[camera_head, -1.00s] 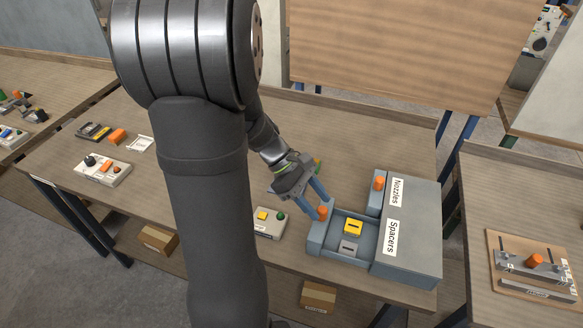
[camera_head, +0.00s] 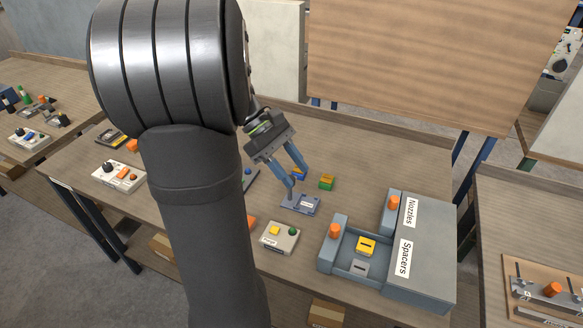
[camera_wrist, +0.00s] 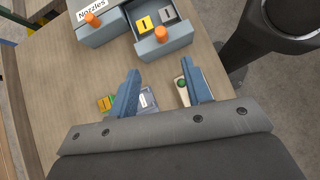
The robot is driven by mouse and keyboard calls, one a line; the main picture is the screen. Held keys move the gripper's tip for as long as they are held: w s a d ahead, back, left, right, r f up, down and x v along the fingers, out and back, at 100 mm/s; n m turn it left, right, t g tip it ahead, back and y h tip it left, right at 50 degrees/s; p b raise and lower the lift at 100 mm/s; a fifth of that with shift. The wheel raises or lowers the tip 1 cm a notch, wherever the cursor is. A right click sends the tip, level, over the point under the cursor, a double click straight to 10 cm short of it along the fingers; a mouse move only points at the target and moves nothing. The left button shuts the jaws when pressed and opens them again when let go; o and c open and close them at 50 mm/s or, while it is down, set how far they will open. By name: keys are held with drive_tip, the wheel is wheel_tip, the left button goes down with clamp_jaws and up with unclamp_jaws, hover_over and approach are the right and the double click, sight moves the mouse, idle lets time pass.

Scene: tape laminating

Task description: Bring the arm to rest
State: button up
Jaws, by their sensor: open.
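My gripper (camera_head: 298,178) is open and empty, raised over the middle of the table. My own arm fills the left middle of the head view and hides part of the table.
A grey bin unit (camera_head: 425,262) labelled Nozzles and Spacers stands at right, its Spacers drawer open with a yellow block (camera_head: 366,246) and a grey block (camera_head: 359,268). A button box (camera_head: 280,237) sits in front. Green and yellow blocks (camera_head: 327,182) lie behind.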

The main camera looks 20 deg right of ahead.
sight(335, 226)
drive_tip(key=shift+f, duration=0.1)
drive_tip(key=x, duration=1.7)
drive_tip(key=shift+s, duration=0.2)
drive_tip(key=shift+s+d, duration=0.1)
drive_tip(key=shift+d, duration=0.1)
